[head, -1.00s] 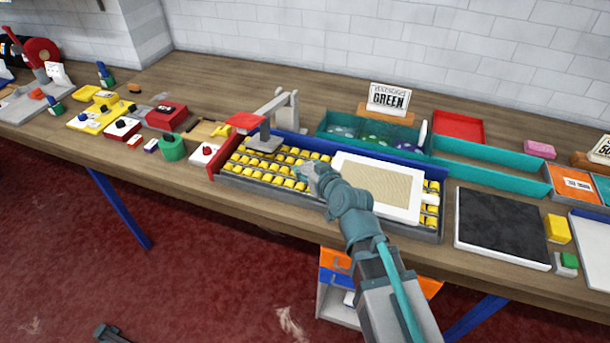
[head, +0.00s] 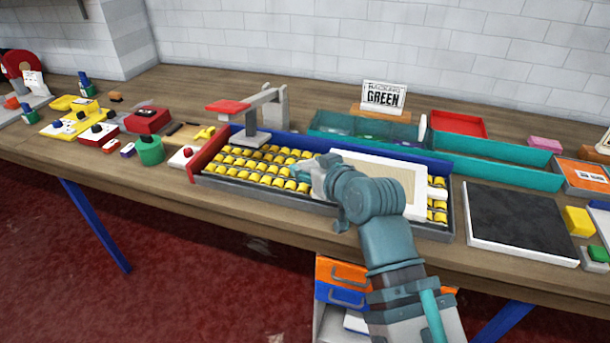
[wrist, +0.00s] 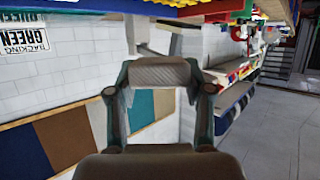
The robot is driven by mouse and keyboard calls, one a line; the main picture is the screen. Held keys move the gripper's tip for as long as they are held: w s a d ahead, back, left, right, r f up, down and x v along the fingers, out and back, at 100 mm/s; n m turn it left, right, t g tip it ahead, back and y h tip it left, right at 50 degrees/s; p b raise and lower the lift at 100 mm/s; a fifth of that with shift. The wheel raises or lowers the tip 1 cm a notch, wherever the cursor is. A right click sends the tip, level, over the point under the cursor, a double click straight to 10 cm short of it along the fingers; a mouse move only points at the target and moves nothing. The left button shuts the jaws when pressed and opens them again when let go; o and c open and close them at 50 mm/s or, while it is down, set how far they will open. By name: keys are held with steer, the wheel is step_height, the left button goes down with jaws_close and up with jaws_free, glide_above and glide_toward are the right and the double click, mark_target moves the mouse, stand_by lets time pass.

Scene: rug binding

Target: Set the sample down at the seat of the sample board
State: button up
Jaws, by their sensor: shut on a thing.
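My gripper (head: 318,174) is over the yellow rollers, just left of the white tray; my arm hides part of it. In the wrist view my gripper (wrist: 162,76) is shut, its two fingers closing at a grey textured piece. The sample in it is mostly hidden, and I cannot make out its shape or colour. A long board with brown, teal and tan panels (wrist: 72,138) lies along the white tiled wall in the wrist view, beyond and apart from my gripper. It looks like the sample board, but I cannot pick out its seat.
The roller bed (head: 255,166) carries a white tray (head: 420,206) with a beige panel. A red-topped press arm (head: 228,106) rises at its back left. Teal bins (head: 510,176) and a GREEN sign (head: 384,97) stand behind. A black pad (head: 515,220) lies right.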

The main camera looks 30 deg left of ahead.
steer(key=shift+s+d+r+b, duration=0.25)
steer(key=shift+s+d+b, duration=0.25)
steer(key=shift+b, duration=0.65)
steer(key=shift+w+r, duration=0.2)
steer(key=shift+r, duration=0.15)
steer(key=w+d+m+t+h+p, duration=0.2)
steer(key=w+d+m+t+h, duration=0.15)
steer(key=w+d, duration=0.7)
steer(key=w+d+m+t+h+p, duration=0.1)
steer(key=w+d+m+t+h, duration=0.2)
steer(key=w+d, duration=0.75)
steer(key=w+d+f+m+h+p, duration=0.1)
steer(key=w+d+m, duration=0.1)
steer(key=d, duration=0.6)
steer(key=w+d+f+m+h+p, duration=0.1)
steer(key=w+d+f+h, duration=0.1)
steer(key=w+d, duration=0.3)
steer(key=w+d+f+m+h+p, duration=0.1)
steer(key=w+d, duration=0.3)
steer(key=d, duration=0.9)
steer(key=shift+w+d+f+m+h, duration=0.15)
steer(key=shift+d+m+h, duration=0.1)
steer(key=shift+m+h, duration=0.5)
steer(key=shift+a+t, duration=0.1)
steer(key=shift+t, duration=0.15)
